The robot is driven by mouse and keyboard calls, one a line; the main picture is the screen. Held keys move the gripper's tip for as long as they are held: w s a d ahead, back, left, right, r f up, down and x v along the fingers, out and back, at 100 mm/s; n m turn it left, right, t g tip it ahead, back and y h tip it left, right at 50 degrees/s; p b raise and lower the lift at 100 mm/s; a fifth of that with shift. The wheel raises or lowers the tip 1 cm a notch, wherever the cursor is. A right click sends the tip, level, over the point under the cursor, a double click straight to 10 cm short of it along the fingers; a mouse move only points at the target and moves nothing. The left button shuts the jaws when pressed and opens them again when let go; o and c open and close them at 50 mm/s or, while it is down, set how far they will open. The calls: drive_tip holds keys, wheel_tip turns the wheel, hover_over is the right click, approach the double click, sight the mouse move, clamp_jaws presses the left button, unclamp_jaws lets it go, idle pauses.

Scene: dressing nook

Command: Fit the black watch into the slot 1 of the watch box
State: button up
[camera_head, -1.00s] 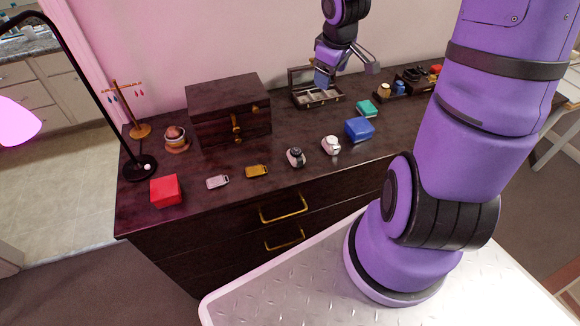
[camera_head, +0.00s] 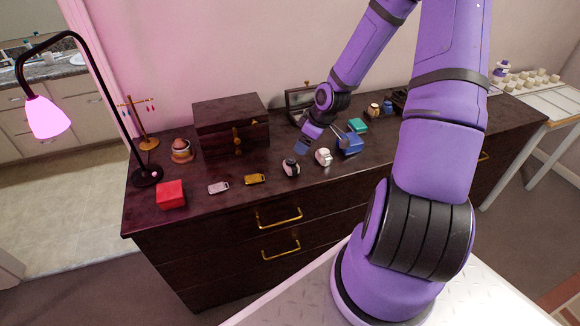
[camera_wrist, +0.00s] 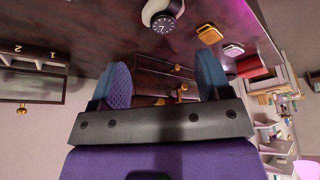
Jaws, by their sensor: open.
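The black watch (camera_head: 291,167) stands on its pale cushion near the dresser's front edge. It also shows in the wrist view (camera_wrist: 163,22), dark face visible, at the top edge and beyond my fingertips. My gripper (camera_head: 322,143) is open and empty, above the dresser behind and to the right of the black watch. In the wrist view its two blue-purple fingers (camera_wrist: 164,82) are spread wide. The open watch box (camera_head: 298,97) is at the back by the wall, partly hidden by my arm. In the wrist view the watch box (camera_wrist: 32,58) shows numbers 1 and 2 on its edge.
A white watch (camera_head: 323,156) stands close to the right of the black one. A wooden chest (camera_head: 232,128) stands behind.

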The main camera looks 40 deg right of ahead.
sight(291, 161)
drive_tip(key=x, duration=0.5)
drive_tip(key=shift+a, duration=0.15)
drive_tip(key=shift+x, duration=1.95)
drive_tip(key=shift+a, duration=0.15)
drive_tip(key=c, duration=1.1)
